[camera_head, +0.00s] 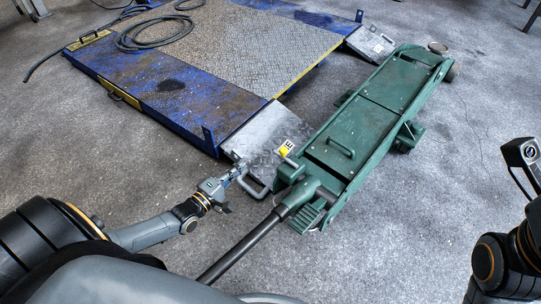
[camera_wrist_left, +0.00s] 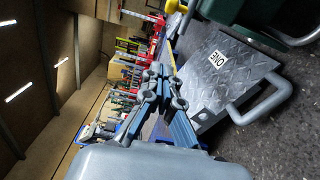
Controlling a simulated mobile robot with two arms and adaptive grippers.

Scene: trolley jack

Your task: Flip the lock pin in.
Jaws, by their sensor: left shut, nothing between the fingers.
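The green trolley jack (camera_head: 352,139) lies on the floor with its dark bar handle (camera_head: 240,245) towards me. A grey tread-plate ramp (camera_head: 262,130) lies beside it, with a U-shaped grey handle (camera_head: 257,189) at its near end. In the left wrist view the ramp (camera_wrist_left: 222,92) bears a label "ONE", and its U-shaped handle (camera_wrist_left: 268,103) stands out at right. I cannot pick out a lock pin with certainty. My left gripper (camera_head: 242,171) is shut and empty, close to the U-shaped handle; contact is unclear. Its fingers show in the left wrist view (camera_wrist_left: 165,78), apart from that handle.
A blue lift platform (camera_head: 186,98) with a coiled black hose (camera_head: 150,36) on it fills the upper left. A yellow tag (camera_head: 286,148) sits between ramp and jack. My right arm is at the right edge. Grey floor is open at right and lower centre.

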